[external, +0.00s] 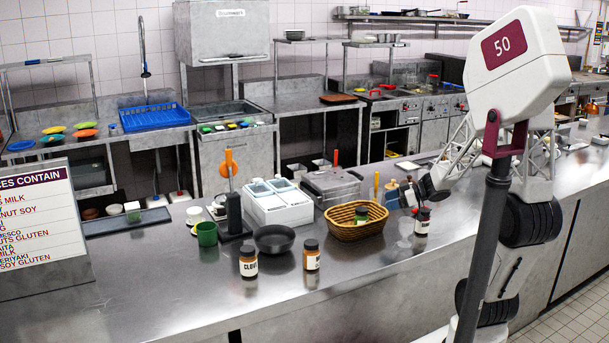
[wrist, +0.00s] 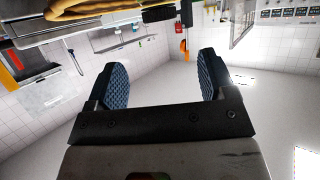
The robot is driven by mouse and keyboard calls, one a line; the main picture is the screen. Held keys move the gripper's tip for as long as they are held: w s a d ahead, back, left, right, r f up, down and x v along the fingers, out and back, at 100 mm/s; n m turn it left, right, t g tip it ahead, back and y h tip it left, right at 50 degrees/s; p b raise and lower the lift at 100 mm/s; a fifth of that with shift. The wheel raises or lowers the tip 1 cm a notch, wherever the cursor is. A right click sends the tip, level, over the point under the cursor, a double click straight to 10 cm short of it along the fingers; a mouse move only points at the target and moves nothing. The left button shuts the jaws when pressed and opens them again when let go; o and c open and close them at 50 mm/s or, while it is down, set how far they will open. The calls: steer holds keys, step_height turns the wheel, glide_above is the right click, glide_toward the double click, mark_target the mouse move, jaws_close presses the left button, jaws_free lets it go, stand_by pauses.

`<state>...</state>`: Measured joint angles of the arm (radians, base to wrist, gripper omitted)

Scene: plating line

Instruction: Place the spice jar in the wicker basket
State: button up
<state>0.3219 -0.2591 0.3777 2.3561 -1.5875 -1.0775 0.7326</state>
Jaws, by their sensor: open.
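Several spice jars with dark lids show in the external view. One jar (external: 248,264) and another jar (external: 311,256) stand on the steel counter at the front. A third jar (external: 422,222) stands right of the wicker basket (external: 354,232), just below my gripper. My gripper (external: 407,196) is above the counter by the basket's right side. In the wrist view my gripper (wrist: 162,76) is open, with nothing between its blue pads. The basket's tan rim (wrist: 95,10) shows at the top there.
A black bowl (external: 274,239), a green cup (external: 207,234) and a white container block (external: 276,202) stand left of the basket. A dark upright stand (external: 234,214) is beside the bowl. An allergen sign (external: 42,220) is at far left. The front counter is mostly clear.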

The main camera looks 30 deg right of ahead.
steer(key=shift+w, duration=0.1)
stand_by(0.3)
steer(key=s+d+r+m+t+h, duration=0.1)
steer(key=d+r+m+t+h, duration=0.2)
steer(key=d+r+m+h, duration=0.7)
steer(key=s+a+g, duration=0.4)
steer(key=s+a, duration=0.1)
steer(key=s, duration=0.5)
steer(key=s+a+f+m+g+h, duration=0.1)
steer(key=s+a+g, duration=0.3)
steer(key=s, duration=0.5)
steer(key=shift+s+a+f, duration=0.2)
steer(key=shift+s+a, duration=0.2)
steer(key=shift+a, duration=0.1)
